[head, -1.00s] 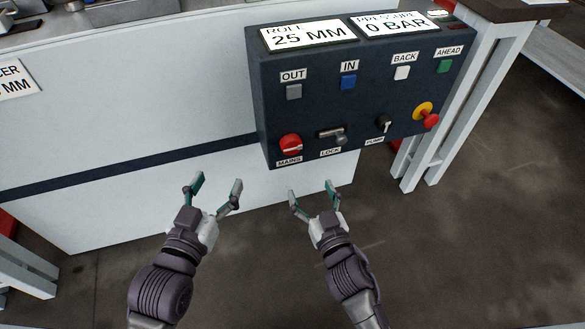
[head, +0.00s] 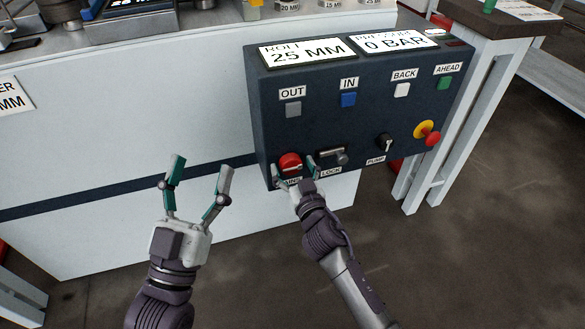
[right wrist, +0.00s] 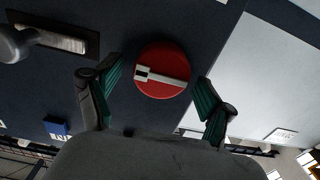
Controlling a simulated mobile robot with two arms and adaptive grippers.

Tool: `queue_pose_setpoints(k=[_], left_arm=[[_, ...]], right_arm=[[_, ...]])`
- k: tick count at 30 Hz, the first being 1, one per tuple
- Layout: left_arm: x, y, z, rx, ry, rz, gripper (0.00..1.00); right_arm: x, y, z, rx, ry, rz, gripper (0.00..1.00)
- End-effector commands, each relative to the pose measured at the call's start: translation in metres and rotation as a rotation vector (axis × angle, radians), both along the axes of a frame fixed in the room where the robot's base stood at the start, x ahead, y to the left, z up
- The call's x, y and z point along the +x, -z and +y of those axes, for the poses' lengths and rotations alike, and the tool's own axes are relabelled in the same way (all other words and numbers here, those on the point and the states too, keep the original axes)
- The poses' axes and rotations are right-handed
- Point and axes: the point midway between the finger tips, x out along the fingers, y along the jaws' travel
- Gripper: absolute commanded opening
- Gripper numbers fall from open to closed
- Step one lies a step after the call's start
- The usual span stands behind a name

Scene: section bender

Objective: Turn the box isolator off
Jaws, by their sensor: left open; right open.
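The red round mains switch (head: 290,162) is at the lower left of the dark control box (head: 262,120). In the right wrist view the red switch (right wrist: 160,57) shows a pale handle bar across its face, between my fingers. My right gripper (head: 295,170) is open, with its fingertips on either side of the switch; I cannot tell whether they touch it. The MAINS label below is partly hidden by the gripper. My left gripper (head: 199,168) is open and empty, left of the box in front of the white panel.
The lock lever (head: 332,156) sits close right of my right gripper. The pump knob (head: 385,143) and a red-and-yellow stop button (head: 428,133) are further right. Coloured push buttons line the row above. A white-legged table (head: 470,100) stands to the right.

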Motion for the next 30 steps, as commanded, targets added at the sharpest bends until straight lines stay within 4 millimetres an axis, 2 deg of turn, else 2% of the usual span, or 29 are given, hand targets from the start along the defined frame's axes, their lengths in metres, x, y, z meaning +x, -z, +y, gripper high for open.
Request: queue_pose_setpoints(k=[10, 18, 21, 30], left_arm=[[-0.002, -0.0033, 0.0, -0.006, 0.001, -0.021, 0.7], [-0.0018, -0.0029, 0.0, -0.006, 0.001, -0.02, 0.7], [-0.0018, -0.0028, 0.0, -0.006, 0.001, -0.019, 0.7], [-0.0006, -0.0019, -0.0002, -0.003, 0.001, -0.009, 0.7]], right_arm=[[0.0031, 0.0, 0.0013, 0.0, 0.0, 0.001, 0.8], [0.003, 0.0001, 0.0013, 0.0, 0.0, 0.001, 0.35], [0.003, 0.0001, 0.0013, 0.0, -0.001, 0.0, 0.22], [0.0027, -0.0001, 0.0016, -0.044, -0.001, -0.014, 0.22]])
